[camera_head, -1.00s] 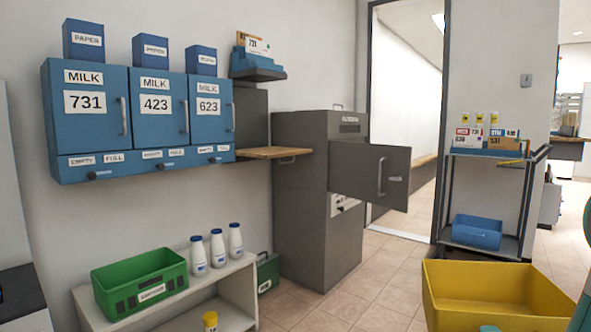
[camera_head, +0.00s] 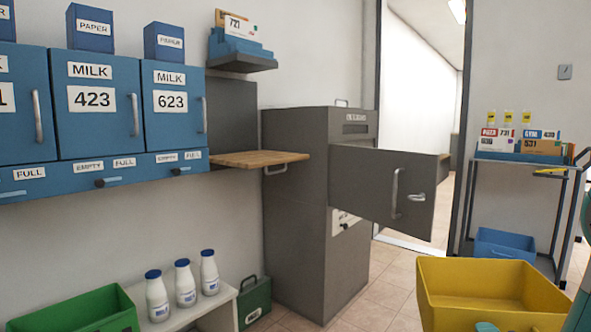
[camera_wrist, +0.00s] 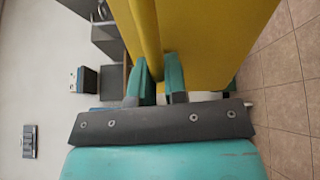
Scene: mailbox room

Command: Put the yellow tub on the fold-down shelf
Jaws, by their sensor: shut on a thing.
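The yellow tub (camera_head: 489,307) is an open-topped box at the lower right of the head view, in front of my body. In the wrist view its yellow wall (camera_wrist: 210,40) fills the top middle. My gripper (camera_wrist: 160,75) is shut on the tub's wall, with one teal finger on each side of it. The fold-down shelf (camera_head: 258,159) is a wooden board, lowered flat, on the wall between the blue milk boxes and the grey cabinet. Its top looks bare. The tub is apart from it, to the right and nearer to me.
A grey cabinet (camera_head: 300,210) stands right of the shelf, its door (camera_head: 375,190) swung open toward the tub. Blue milk boxes (camera_head: 100,112) hang at left above a bench with bottles (camera_head: 185,283) and a green crate (camera_head: 80,312). A trolley (camera_head: 520,205) stands at right.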

